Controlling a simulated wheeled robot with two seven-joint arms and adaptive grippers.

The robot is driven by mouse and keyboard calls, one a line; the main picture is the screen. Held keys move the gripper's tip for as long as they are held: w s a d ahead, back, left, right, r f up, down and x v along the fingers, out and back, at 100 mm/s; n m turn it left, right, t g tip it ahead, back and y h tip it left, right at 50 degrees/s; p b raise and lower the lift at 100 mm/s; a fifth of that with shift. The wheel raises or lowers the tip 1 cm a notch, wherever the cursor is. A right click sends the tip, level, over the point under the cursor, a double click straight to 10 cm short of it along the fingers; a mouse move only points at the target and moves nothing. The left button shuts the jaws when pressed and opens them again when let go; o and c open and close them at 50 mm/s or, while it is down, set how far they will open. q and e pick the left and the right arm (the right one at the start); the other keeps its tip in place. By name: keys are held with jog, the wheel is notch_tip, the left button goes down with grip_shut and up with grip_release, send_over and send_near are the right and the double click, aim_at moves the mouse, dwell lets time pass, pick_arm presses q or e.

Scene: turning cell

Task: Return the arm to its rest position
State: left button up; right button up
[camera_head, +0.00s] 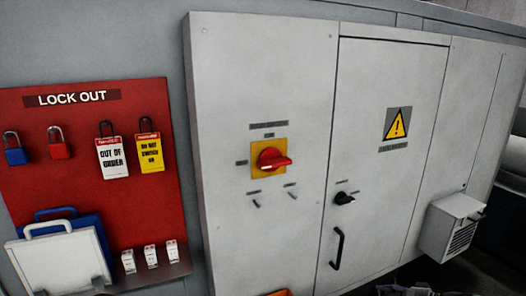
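Neither of my grippers can be made out in the head view, so their position and state do not show. A grey electrical cabinet (262,80) fills the middle of the view. Its red rotary switch handle (273,160) sits on a yellow plate, with the handle lying roughly horizontal. The cabinet door (385,75) looks closed and carries a black knob (344,198), a black pull handle (337,249) and a yellow warning sign (397,125).
A red lockout board (75,130) at left holds a blue padlock (15,155), a red padlock (60,149), two hanging tags (113,158) and a white case (62,262) before a blue one. A vented box (455,226) juts out at right. Dark shapes at the bottom edge are unclear.

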jog(key=s+a+f+n+g+h, duration=0.1)
jog(key=s+a+f+g, duration=0.1)
jog(key=s+a+f, duration=0.4)
jog(key=s+a+f+g+h, duration=0.15)
jog(key=a+f, duration=0.25)
jog(key=f, duration=0.5)
jog(key=s+a+f+n+g+h, duration=0.1)
jog(key=s+a+f+g, duration=0.2)
jog(key=a+f, duration=0.3)
jog(key=s+a+f+n, duration=0.2)
jog(key=s+a+f, duration=0.1)
jog(key=s, duration=0.3)
jog(key=s+a+f+n+g+h, duration=0.1)
jog(key=s+a+f+n, duration=0.2)
jog(key=s+a, duration=0.2)
jog(key=s+a+f+n+h, duration=0.1)
jog(key=s+a+f+n, duration=0.1)
jog(key=s, duration=0.5)
jog(key=a+f, duration=0.1)
jog(key=a, duration=0.1)
jog(key=shift+s+a+n, duration=0.3)
jog(key=shift+n, duration=0.1)
jog(key=shift+o, duration=0.4)
jog(key=shift+f, duration=0.1)
